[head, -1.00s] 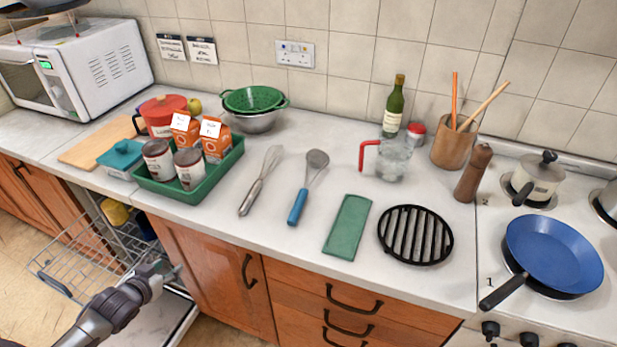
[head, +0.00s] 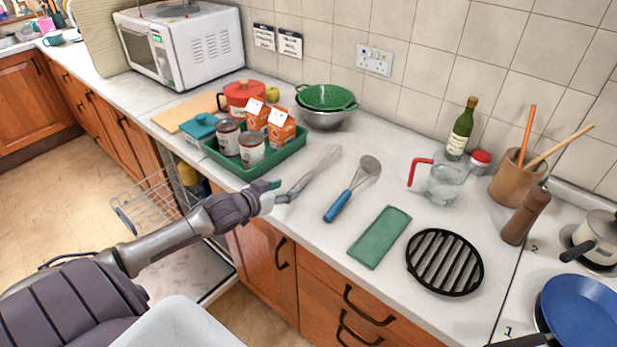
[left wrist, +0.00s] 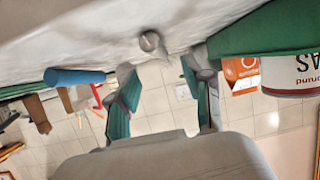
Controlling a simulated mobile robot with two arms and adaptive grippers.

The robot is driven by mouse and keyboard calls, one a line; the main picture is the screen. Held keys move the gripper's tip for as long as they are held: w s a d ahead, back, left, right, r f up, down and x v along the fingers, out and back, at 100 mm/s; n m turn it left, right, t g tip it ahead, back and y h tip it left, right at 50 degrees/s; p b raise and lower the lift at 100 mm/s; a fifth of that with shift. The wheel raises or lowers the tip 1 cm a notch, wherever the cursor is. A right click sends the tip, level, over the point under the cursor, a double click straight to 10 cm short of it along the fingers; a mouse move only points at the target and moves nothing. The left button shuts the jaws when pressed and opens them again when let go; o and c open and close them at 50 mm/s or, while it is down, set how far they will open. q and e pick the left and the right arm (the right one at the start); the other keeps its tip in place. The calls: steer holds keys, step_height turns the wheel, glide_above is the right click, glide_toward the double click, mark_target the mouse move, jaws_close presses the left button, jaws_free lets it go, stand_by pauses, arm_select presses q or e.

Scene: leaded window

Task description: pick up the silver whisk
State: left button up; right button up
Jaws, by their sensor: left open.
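The silver whisk (head: 318,171) lies on the white worktop, its wires toward the back and its handle toward the front edge. In the left wrist view the round end of its handle (left wrist: 150,42) shows between the fingertips, a little beyond them. My left gripper (head: 277,191) is open at the handle end of the whisk, low over the worktop's front edge. Its two green-padded fingers (left wrist: 160,75) stand apart with nothing gripped. In the head view the near end of the handle is partly hidden by the gripper. My right gripper is not in view.
A green tray (head: 232,170) with cans and cartons stands close left of the gripper. A blue-handled strainer (head: 352,190) lies to the right, then a green cloth (head: 380,237) and a black trivet (head: 445,263). A green colander (head: 327,97) stands behind. Below, a dishwasher rack (head: 150,205) is pulled out.

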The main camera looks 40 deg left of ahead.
mark_target(295, 187)
arm_select(q)
steer(key=shift+f+p+x, duration=0.15)
steer(key=shift+p+x, duration=0.1)
steer(key=shift+x, duration=1.3)
steer(key=shift+f+p+x, duration=0.2)
steer(key=shift+p+x, duration=0.05)
steer(key=shift+x, duration=1.3)
steer(key=shift+s, duration=0.2)
jaws_close()
